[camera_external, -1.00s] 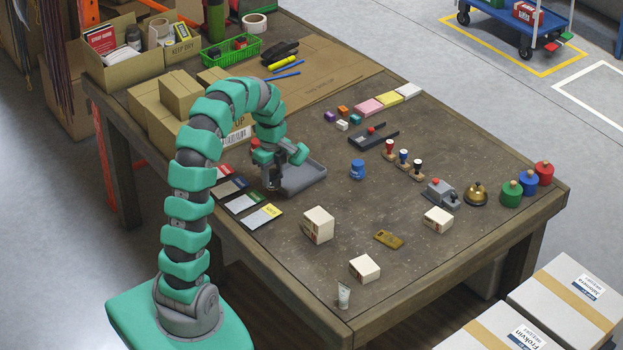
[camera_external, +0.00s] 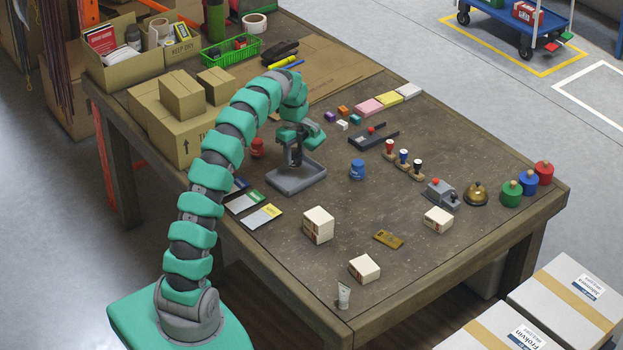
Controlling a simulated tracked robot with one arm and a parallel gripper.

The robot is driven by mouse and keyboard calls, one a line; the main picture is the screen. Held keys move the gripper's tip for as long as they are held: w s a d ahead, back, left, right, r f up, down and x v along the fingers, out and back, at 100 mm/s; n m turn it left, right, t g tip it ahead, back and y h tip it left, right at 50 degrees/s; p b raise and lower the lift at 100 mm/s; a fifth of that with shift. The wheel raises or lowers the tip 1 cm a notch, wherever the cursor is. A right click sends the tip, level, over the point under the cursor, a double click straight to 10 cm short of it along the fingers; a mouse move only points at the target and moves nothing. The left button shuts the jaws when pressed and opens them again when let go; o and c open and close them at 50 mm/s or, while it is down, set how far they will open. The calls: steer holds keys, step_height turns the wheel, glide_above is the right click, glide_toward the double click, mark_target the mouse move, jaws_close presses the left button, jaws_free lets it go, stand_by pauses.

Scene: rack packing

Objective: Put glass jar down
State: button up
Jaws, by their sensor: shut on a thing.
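My gripper (camera_external: 295,162) hangs fingers down over the grey tray (camera_external: 312,181). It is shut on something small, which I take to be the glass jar. The jar's own outline is hidden or too small to make out between the dark fingers. I cannot tell whether it touches the tray floor.
A red item (camera_external: 257,148) stands left of the tray and a blue one (camera_external: 357,169) right of it. Cards (camera_external: 243,202) lie in front. Cardboard boxes (camera_external: 182,97) are stacked behind. White boxes (camera_external: 318,225) stand nearer; the table between tray and blue item is clear.

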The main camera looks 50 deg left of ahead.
mark_target(296, 161)
steer(key=shift+w+a+f, duration=0.1)
steer(key=shift+w+a, duration=0.1)
steer(key=shift+w, duration=0.2)
steer(key=shift+f+b, duration=0.55)
steer(key=shift+f, duration=1.2)
steer(key=shift+f, duration=0.1)
steer(key=o, duration=1)
steer(key=shift+o, duration=0.2)
step_height(296, 161, up, 11)
steer(key=shift+w+r+p, duration=0.1)
steer(key=shift+p, duration=1.1)
steer(key=shift+r, duration=0.5)
